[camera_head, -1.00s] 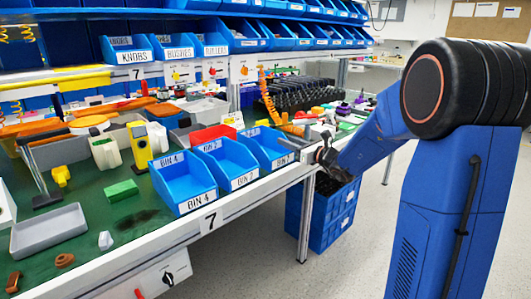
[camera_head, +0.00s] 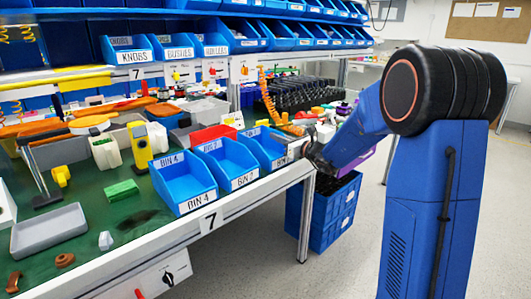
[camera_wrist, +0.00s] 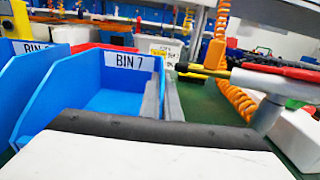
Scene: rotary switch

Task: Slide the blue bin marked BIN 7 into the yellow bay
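The blue bin marked BIN 7 shows in the wrist view (camera_wrist: 105,102), with its label on the far end. It seems to be the rightmost of three blue bins at the bench front in the head view (camera_head: 262,150). My gripper (camera_head: 297,149) is at this bin's right front corner. In the wrist view, two grey finger-like bars (camera_wrist: 162,98) stand close together at the bin's right wall. I cannot tell whether they grip the wall. My wrist's pale body covers the bin's near end. I cannot clearly identify a yellow bay.
Two similar blue bins (camera_head: 185,183) (camera_head: 230,165) stand left of it. A red bin (camera_head: 212,133) is behind. In the wrist view, an orange coiled cord (camera_wrist: 236,98) and a red-and-grey tool (camera_wrist: 275,75) are to the right. Blue crates (camera_head: 330,212) stand below the bench end.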

